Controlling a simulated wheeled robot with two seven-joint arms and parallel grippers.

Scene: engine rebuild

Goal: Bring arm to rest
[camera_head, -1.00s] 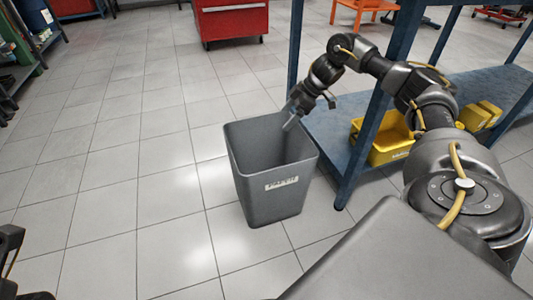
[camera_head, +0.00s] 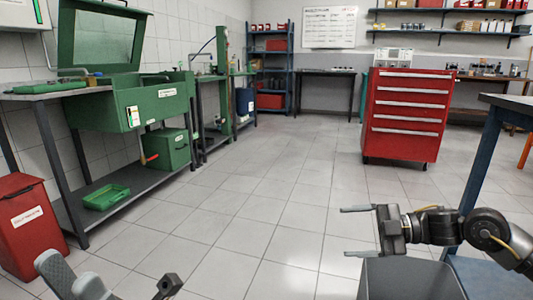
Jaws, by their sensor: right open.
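My right arm comes in from the right edge of the head view. Its gripper (camera_head: 352,231) points left, held above the left rim of the grey bin (camera_head: 412,282). Its two fingers are spread wide with nothing between them. My left gripper (camera_head: 75,280) shows only in part at the bottom left edge, as grey and dark pieces cut off by the frame. Its fingertips cannot be made out clearly, nor whether it holds anything.
A red drawer cabinet (camera_head: 405,118) stands behind the right gripper. A blue-legged table (camera_head: 478,165) is at the right. A green wash station (camera_head: 140,105) and a red bin (camera_head: 28,225) line the left. The middle floor is clear.

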